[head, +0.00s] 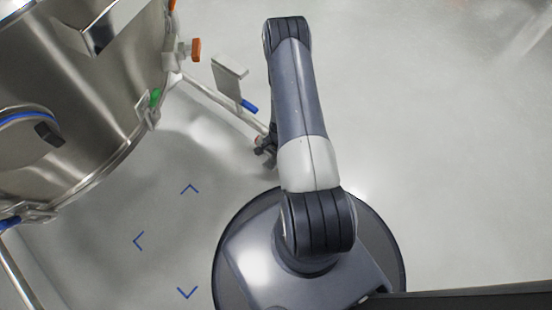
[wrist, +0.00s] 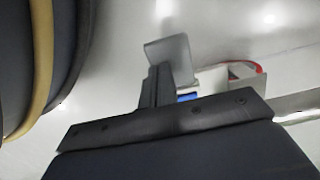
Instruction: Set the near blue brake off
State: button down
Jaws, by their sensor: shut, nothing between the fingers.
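A blue brake lever (head: 250,106) sticks out beside a pale grey upright plate (head: 230,78) on the outrigger leg of the steel vessel, in the upper middle of the head view. My gripper (head: 264,152) is low beside the end of that leg, partly hidden behind my forearm. It is shut and empty. In the wrist view its dark fingers (wrist: 156,85) point up the picture, with a small blue piece (wrist: 188,97) just to their right, mostly hidden by the gripper body. I cannot tell whether the fingers touch the blue piece.
The large steel vessel (head: 85,110) fills the upper left, with orange (head: 196,49) and green (head: 154,98) handles on its side. Another blue part (head: 10,222) shows at the left edge. Blue arrows (head: 139,240) mark the floor. The floor to the right is clear.

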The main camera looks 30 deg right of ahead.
jog(key=shift+s+a+f+h, duration=0.1)
jog(key=shift+a+f+h, duration=0.2)
jog(key=shift+h, duration=0.2)
jog(key=shift+s+a+f+b, duration=0.15)
jog(key=shift+a+f+b, duration=0.25)
jog(key=shift+f+b, duration=0.3)
jog(key=shift+a+f, duration=0.1)
jog(key=shift+f, duration=0.05)
jog(key=a+r+p, duration=0.2)
jog(key=r+p, duration=0.1)
jog(key=r, duration=0.3)
jog(key=s+a+r+p, duration=0.1)
jog(key=a+r+p, duration=0.1)
jog(key=r, duration=0.5)
jog(key=shift+s+r+p, duration=0.25)
jog(key=shift+p, duration=0.25)
jog(key=d+f+b, duration=0.1)
jog(key=f+b, duration=0.1)
jog(key=f, duration=0.2)
jog(key=w+d+f+b, duration=0.1)
jog(key=f+b, duration=0.1)
jog(key=f, duration=0.3)
jog(key=d+f+b, duration=0.2)
jog(key=f, duration=0.2)
jog(key=shift+w+f, duration=0.25)
